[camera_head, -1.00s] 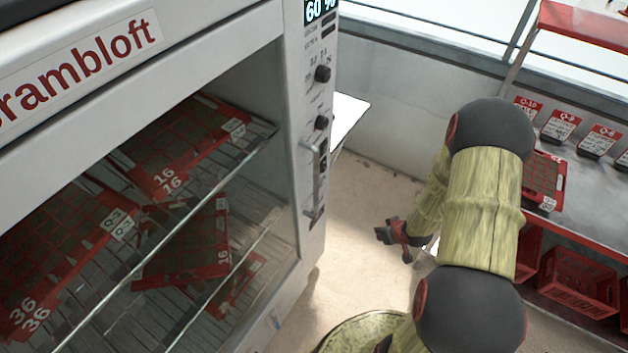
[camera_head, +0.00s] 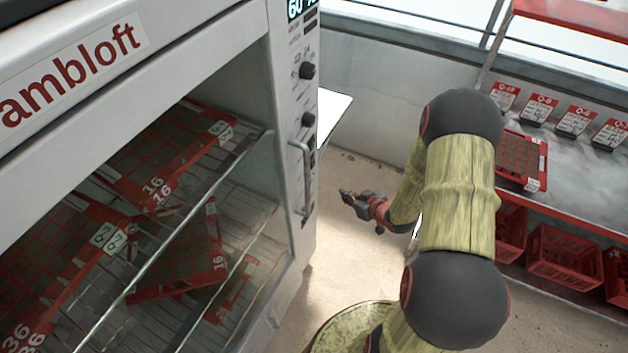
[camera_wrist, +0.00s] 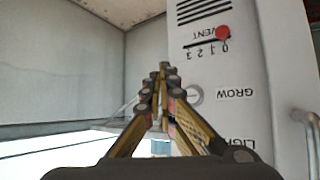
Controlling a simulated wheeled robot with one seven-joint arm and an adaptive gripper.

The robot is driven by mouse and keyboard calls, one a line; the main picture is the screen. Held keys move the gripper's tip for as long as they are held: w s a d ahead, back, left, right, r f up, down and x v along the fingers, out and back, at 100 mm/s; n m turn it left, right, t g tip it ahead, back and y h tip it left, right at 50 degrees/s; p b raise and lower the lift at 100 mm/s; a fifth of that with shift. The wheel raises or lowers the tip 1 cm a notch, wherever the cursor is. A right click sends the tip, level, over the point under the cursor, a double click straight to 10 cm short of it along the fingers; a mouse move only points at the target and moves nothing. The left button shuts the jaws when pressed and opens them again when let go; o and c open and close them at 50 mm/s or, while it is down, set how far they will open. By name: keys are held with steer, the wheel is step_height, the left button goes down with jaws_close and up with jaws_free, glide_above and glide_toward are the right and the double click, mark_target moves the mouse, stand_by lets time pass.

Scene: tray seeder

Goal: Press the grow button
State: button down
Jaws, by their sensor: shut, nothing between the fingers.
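The grow button is a pale round button (camera_wrist: 193,96) beside the label GROW on the cabinet's control panel (camera_wrist: 235,75), which appears upside down in the wrist view. My gripper (camera_wrist: 163,72) is shut and empty. Its fingertips appear just left of the button in the wrist view, apart from it in the picture; the distance in depth cannot be told. In the head view my gripper (camera_head: 346,196) hangs right of the cabinet's panel edge (camera_head: 312,220). I cannot make out the button in the head view.
A red VENT knob (camera_wrist: 222,33) is near the button, with a LIGHT label on the other side. The cabinet (camera_head: 200,62) holds red trays on wire shelves; its handle (camera_head: 302,180) sticks out. A bench (camera_head: 575,185) with trays and crates stands right.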

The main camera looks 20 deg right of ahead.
steer(key=w+a+b, duration=0.1)
steer(key=w+a, duration=0.4)
steer(key=w, duration=0.1)
steer(key=shift+w+b, duration=0.3)
steer(key=shift+b, duration=0.05)
steer(key=shift+w+a, duration=0.1)
steer(key=shift+a, duration=0.05)
stand_by(1.2)
steer(key=shift+w+a, duration=0.2)
steer(key=shift+w, duration=0.05)
steer(key=shift+w+a, duration=0.3)
steer(key=shift+w, duration=0.1)
stand_by(1.0)
stand_by(0.3)
steer(key=shift+s+d, duration=0.55)
steer(key=shift+s, duration=0.2)
steer(key=shift+s+d+p, duration=0.4)
steer(key=shift+s+d, duration=0.35)
steer(key=shift+s, duration=0.25)
steer(key=shift+s+d+p, duration=0.35)
steer(key=shift+s+d, duration=0.4)
steer(key=shift+s, duration=0.2)
